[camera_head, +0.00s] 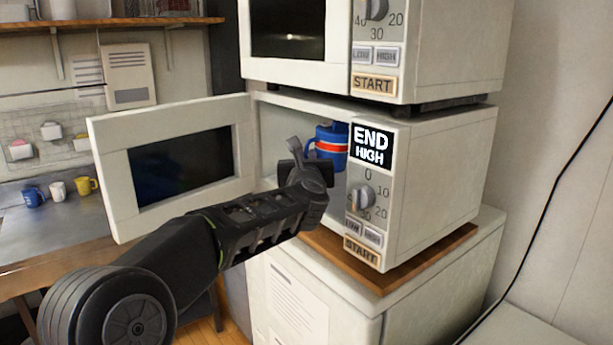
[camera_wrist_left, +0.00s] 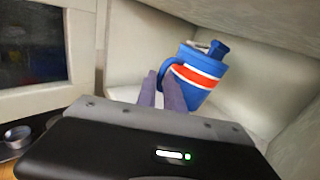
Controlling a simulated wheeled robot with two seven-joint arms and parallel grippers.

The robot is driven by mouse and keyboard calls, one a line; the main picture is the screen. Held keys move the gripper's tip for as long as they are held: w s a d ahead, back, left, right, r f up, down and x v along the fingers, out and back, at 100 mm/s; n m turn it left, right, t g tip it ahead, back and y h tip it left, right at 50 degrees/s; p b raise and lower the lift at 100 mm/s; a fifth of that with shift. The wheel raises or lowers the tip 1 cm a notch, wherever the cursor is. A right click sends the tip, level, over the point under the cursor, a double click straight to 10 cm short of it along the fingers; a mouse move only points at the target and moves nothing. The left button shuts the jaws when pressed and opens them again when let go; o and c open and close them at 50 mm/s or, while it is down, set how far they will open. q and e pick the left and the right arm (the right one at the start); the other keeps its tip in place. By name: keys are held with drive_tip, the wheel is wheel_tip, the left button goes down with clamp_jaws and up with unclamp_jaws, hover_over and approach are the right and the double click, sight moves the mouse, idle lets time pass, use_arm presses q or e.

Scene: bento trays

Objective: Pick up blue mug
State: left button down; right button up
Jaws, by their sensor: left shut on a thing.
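The blue mug (camera_head: 331,143) with a red and white band is inside the lower microwave (camera_head: 437,180), whose door (camera_head: 112,172) stands open to the left. My left gripper (camera_head: 303,165) reaches into the opening, at the mug's left side. In the left wrist view, the left fingers (camera_wrist_left: 163,92) are shut on the blue mug (camera_wrist_left: 204,75) at its handle side, and the mug looks slightly tilted. The part of the mug behind the microwave's control panel is hidden in the head view. My right gripper is not in view.
A second microwave (camera_head: 440,45) is stacked above. The lower one stands on a wooden board (camera_head: 405,268) over a white cabinet (camera_head: 335,315). Another blue mug (camera_head: 33,196), a white mug (camera_head: 58,190) and a yellow mug (camera_head: 86,186) stand on the counter at left.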

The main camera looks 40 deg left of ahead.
use_arm(q)
drive_tip(key=s+a+b, duration=0.2)
drive_tip(key=s, duration=0.7)
drive_tip(key=s+a+b, duration=0.3)
drive_tip(key=s, duration=0.6)
drive_tip(key=shift+s+a+r, duration=0.25)
drive_tip(key=shift+s+a, duration=0.05)
drive_tip(key=shift+s, duration=0.1)
